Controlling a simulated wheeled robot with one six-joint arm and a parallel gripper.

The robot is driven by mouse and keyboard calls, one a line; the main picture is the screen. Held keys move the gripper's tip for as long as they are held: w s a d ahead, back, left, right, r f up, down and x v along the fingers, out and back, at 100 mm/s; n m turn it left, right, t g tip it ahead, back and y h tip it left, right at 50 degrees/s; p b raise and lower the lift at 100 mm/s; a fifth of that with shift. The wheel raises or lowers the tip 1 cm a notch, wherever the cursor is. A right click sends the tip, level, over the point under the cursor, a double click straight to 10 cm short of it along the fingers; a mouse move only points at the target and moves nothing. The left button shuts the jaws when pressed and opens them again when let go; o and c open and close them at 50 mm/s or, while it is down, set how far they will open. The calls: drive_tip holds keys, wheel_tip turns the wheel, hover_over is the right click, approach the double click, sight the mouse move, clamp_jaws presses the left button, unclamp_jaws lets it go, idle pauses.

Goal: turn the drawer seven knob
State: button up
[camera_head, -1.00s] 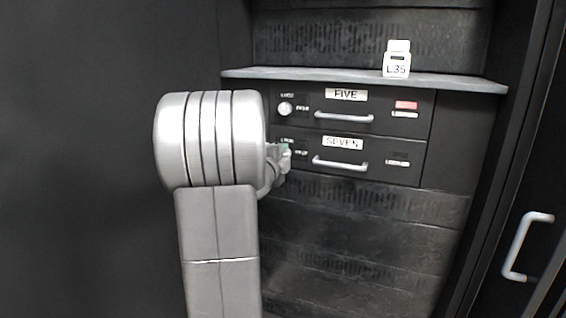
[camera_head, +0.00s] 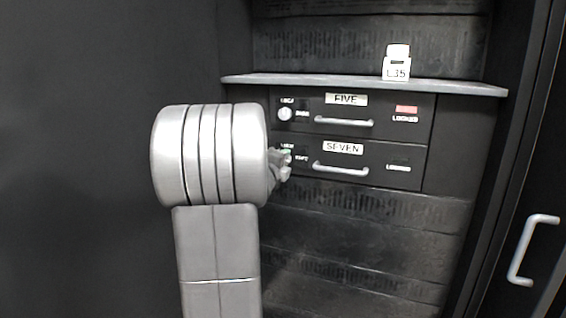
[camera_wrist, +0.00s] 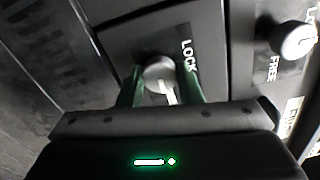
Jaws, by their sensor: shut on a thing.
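The drawer seven front (camera_head: 375,158) is black, with a SEVEN label and a pale bar handle (camera_head: 340,169). In the wrist view, its round pale knob (camera_wrist: 160,75) sits between the green fingertips of my gripper (camera_wrist: 160,90), which is shut on it. The knob's white pointer line runs down and slightly right in that view, away from the LOCK word. In the head view, my gripper (camera_head: 281,164) and wrist cover most of this knob. The window above the drawer's LOCKED word is dark.
Drawer five (camera_head: 390,125) lies just above, with its own knob (camera_head: 285,114) and a red window over LOCKED. A shelf (camera_head: 300,80) above holds a white L35 bottle (camera_head: 397,66). A door handle (camera_head: 530,248) is at the right.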

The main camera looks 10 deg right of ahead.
drive_tip(key=o, duration=1)
drive_tip(key=p+v, duration=0.2)
drive_tip(key=v, duration=1.1)
drive_tip(key=shift+s+a, duration=0.25)
drive_tip(key=shift+s, duration=0.1)
drive_tip(key=b+x, duration=0.2)
drive_tip(key=x, duration=1.2)
drive_tip(key=shift+s, duration=0.1)
